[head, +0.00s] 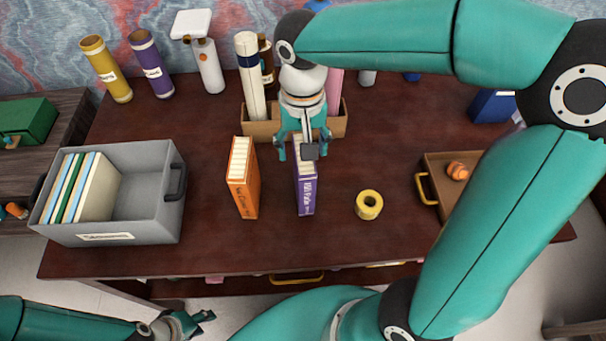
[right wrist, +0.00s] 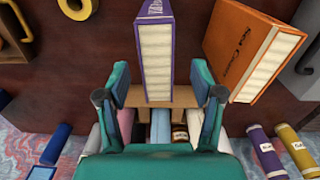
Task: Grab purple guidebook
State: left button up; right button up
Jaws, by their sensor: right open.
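The purple guidebook (head: 306,190) stands upright on the desk, its lettered spine toward me; its far part is hidden under my right gripper (head: 304,148). The right gripper is open above the far end of the book. In the right wrist view the purple guidebook (right wrist: 157,50) lies between and just ahead of the two spread fingers (right wrist: 160,85), with gaps on both sides and no grip seen. My left gripper (head: 188,323) is low at the bottom left, off the desk's front edge and far from the book; its jaw opening is unclear.
An orange book (head: 243,180) stands left of the purple one. Yellow tape (head: 369,205) lies to the right. A grey bin (head: 155,225) holds several books. A cardboard organizer (head: 262,132) stands behind. A brown tray (head: 437,166) is at right. The desk front (head: 330,245) is clear.

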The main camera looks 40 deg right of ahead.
jog(key=shift+w+d+f, duration=0.1)
jog(key=shift+d+f, duration=0.05)
jog(key=shift+f, duration=1.4)
jog(key=shift+d+f, duration=0.1)
jog(key=shift+f, duration=1.4)
grip_shut()
